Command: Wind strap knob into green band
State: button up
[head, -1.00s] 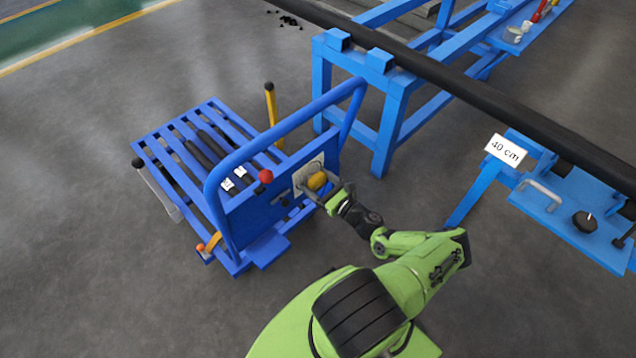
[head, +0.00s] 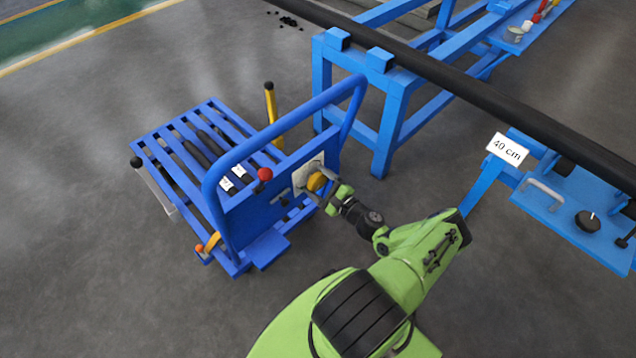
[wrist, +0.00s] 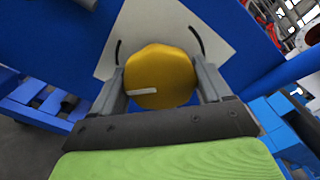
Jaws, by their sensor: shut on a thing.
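The strap knob (wrist: 162,66) is a round yellow knob with a white pointer line, on a pale plate (wrist: 133,32) on the blue cart's panel. In the wrist view the pointer runs from near the knob's middle to the left, slightly downward. Black curved marks show on the plate left and right of the knob. I cannot make out a green band; part of the plate is hidden by the knob and fingers. My gripper (wrist: 160,84) is shut on the knob, one grey finger on each side. In the head view the knob (head: 316,182) is partly covered by my gripper (head: 321,190).
The blue cart (head: 237,207) has a tall handle loop (head: 282,127) close to my gripper, and a red ball knob (head: 265,174). A blue stand (head: 391,126) carries a long black pipe (head: 480,92) to the right.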

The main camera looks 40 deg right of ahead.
jog(key=n, duration=0.4)
jog(key=shift+f+n, duration=0.1)
jog(key=shift+n, duration=0.3)
dwell(0.4)
jog(key=o, duration=1)
jog(key=shift+d, duration=0.1)
jog(key=s+p, duration=0.2)
jog(key=s, duration=1.4)
jog(key=shift+d, duration=0.15)
jog(key=shift+w, duration=0.1)
